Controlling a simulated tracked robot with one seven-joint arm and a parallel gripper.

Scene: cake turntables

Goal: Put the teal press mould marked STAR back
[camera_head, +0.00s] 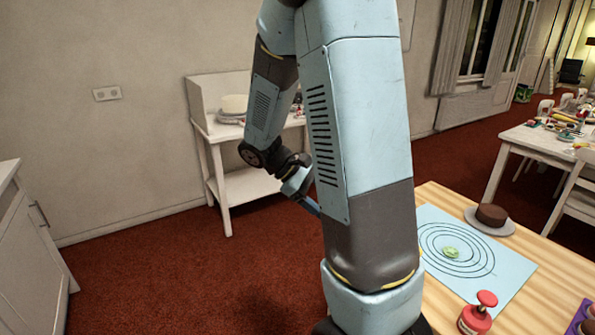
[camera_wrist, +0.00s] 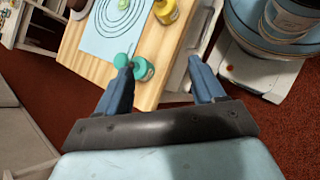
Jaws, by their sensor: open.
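A teal press mould (camera_wrist: 145,70) is at the edge of the wooden table in the wrist view, with its round knob (camera_wrist: 120,60) to the left of its body. It looks tipped on its side in this view, and its marking is too small to read. My gripper (camera_wrist: 161,64) is open, with nothing between its blue fingers. Its left fingertip overlaps the mould in the picture; I cannot tell whether they touch. In the head view the teal mould does not show, and my arm hides part of the scene.
The wooden table (camera_head: 442,192) bears a pale blue ringed mat (camera_head: 510,268) with a green piece (camera_head: 451,252), a brown cake (camera_head: 492,214) and a red press mould (camera_head: 476,314). A yellow mould (camera_wrist: 165,11) stands near the mat. A large tub (camera_wrist: 290,18) is at right.

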